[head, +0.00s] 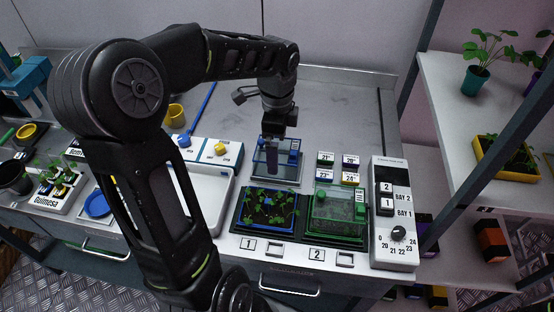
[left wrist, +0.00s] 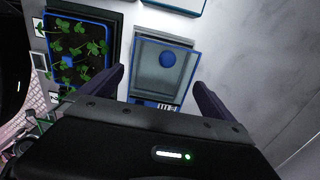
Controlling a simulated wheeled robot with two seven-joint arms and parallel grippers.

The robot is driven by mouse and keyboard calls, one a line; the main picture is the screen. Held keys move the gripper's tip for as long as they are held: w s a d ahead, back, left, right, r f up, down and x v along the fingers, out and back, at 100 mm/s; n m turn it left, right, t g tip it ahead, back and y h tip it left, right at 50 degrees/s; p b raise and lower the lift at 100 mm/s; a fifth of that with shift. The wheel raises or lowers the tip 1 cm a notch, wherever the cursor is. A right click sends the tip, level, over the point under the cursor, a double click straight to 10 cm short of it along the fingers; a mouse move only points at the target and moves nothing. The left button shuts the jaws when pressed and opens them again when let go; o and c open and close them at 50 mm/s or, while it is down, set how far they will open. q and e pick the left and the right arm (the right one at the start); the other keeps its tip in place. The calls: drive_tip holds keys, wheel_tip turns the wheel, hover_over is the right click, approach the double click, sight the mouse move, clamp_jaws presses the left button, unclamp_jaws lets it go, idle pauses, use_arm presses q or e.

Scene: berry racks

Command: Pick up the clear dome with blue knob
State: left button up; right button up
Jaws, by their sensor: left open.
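The clear dome with the blue knob (head: 291,173) sits on the bench behind the blue-rimmed tray, partly hidden by my gripper. In the left wrist view the dome (left wrist: 150,62) shows as a clear pane with a blue rim, with its round blue knob (left wrist: 167,60) near the middle. My left gripper (head: 271,158) points down over the dome. Its fingers (left wrist: 159,80) are open, one on each side of the dome in the wrist view, with nothing held between them. I cannot tell the exact height gap. My right gripper is not in view.
A blue-rimmed seedling tray (head: 240,222) stands in bay 1. A clear green-rimmed dome (head: 340,208) covers bay 2. Temperature tags (head: 325,159) and a control box (head: 393,240) stand to the right. A white tray (head: 226,190) is at left.

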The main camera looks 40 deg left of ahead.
use_arm(q)
wheel_tip(320, 180, down, 3)
drive_tip(key=shift+r+b, duration=0.15)
drive_tip(key=shift+b, duration=0.45)
drive_tip(key=shift+r, duration=0.1)
drive_tip(key=c, duration=1.4)
